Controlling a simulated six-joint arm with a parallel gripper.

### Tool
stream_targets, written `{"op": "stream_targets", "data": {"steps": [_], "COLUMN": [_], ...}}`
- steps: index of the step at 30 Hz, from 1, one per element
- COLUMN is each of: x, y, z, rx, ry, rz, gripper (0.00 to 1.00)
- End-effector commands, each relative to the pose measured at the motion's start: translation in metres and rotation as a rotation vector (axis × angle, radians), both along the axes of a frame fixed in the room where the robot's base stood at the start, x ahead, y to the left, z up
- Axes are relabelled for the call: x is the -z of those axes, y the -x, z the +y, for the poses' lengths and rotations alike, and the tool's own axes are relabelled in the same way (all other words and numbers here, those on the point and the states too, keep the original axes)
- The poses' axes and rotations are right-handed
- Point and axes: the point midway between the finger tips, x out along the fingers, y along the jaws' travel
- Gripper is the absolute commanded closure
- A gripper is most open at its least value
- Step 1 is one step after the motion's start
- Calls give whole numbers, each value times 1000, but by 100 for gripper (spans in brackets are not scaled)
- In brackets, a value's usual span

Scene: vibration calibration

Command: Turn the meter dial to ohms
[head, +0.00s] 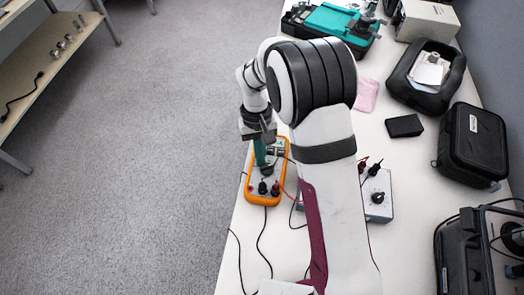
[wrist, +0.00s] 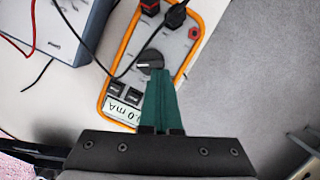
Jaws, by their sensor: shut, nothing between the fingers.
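The meter (head: 258,198) has an orange rim and a grey face and lies on the white table. It also shows in the wrist view (wrist: 189,60). Its black dial (wrist: 149,60) sits mid-face with a light pointer mark; I cannot read the dial's printed settings. The display (wrist: 122,115) is partly hidden by my fingers and shows "0 mA" at its visible end. My gripper (head: 264,164) has teal fingers, shut and empty. In the wrist view, the fingertips (wrist: 157,72) are at the dial's edge; I cannot tell if they touch it.
Red and black plugs (wrist: 174,14) stand in the meter's end, with cables trailing over the table. A grey box with a knob (head: 378,198) is to the right, partly behind my arm. Black cases (head: 472,143) stand farther right. The table's left edge is close to the meter.

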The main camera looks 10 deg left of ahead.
Motion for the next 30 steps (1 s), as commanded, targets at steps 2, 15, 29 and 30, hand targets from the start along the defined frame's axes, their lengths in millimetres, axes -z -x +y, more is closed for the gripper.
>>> {"op": "stream_targets", "data": {"steps": [2, 15, 29, 30], "x": [1, 1, 2, 2], "y": [2, 9, 12, 12], "z": [0, 2, 2, 2], "rx": [-55, -329, -323, -323], "ry": [2, 3, 4, 4], "rz": [3, 5, 8, 8], "gripper": [100, 100, 100, 100]}}
